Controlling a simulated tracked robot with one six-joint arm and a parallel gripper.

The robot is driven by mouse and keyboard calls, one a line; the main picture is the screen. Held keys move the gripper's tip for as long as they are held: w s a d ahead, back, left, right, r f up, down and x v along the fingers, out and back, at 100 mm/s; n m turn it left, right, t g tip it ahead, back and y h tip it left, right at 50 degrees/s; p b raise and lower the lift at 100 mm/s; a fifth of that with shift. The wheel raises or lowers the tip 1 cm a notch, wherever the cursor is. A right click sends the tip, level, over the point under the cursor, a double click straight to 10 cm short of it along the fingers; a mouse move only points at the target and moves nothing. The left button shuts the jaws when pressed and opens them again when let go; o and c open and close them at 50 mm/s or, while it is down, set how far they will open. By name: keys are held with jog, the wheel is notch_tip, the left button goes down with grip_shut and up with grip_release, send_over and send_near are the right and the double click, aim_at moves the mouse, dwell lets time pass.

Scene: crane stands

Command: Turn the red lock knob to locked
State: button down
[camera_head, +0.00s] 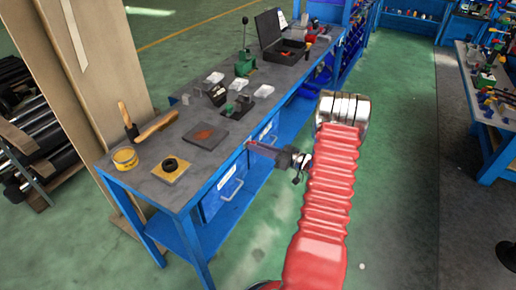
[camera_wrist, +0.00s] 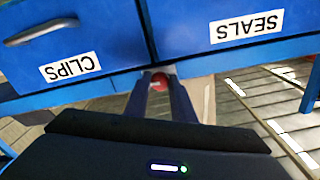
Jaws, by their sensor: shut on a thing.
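The red lock knob (camera_wrist: 160,82) is on the blue bench front, between the drawer labelled CLIPS (camera_wrist: 70,68) and the drawer labelled SEALS (camera_wrist: 248,27). The wrist view shows the labels upside down. My gripper (camera_wrist: 163,86) is shut on the knob, with one dark finger on each side. Only part of the knob shows between the fingertips, and I cannot tell which way it is turned. In the head view my gripper (camera_head: 251,146) meets the bench front, and the knob is too small to make out.
The drawers look shut, each with a handle.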

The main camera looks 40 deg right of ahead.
jog(key=shift+a+f, duration=0.15)
jog(key=shift+f, duration=0.1)
jog(key=c, duration=1.9)
grip_release()
jog(key=o, duration=0.4)
jog(key=shift+r, duration=0.15)
jog(key=v, duration=1.4)
jog(key=shift+w, duration=0.1)
